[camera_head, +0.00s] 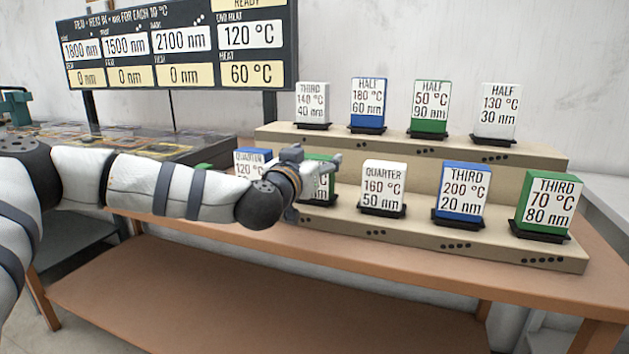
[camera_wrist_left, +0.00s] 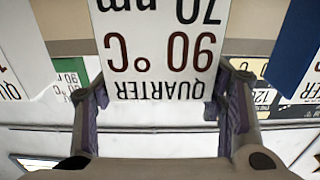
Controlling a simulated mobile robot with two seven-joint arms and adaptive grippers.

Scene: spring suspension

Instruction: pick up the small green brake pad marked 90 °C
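The green brake pad marked 90 °C (camera_head: 321,158) stands on the lower step, partly hidden behind my left gripper (camera_head: 292,180). Its white face with "QUARTER", "90 °C" and "70 nm" shows upside down in the left wrist view (camera_wrist_left: 160,55). My left gripper is directly in front of the pad. In the left wrist view its two fingers (camera_wrist_left: 163,95) are spread apart, one at each side of the pad's label face. I cannot tell whether they touch the sides. My right gripper is out of view.
A white block marked 160 °C (camera_head: 383,186) and a blue block marked 120 °C (camera_head: 252,158) stand on either side. More blocks stand along the stepped stand (camera_head: 420,228) on the workbench (camera_head: 350,253). A display board (camera_head: 180,45) rises behind.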

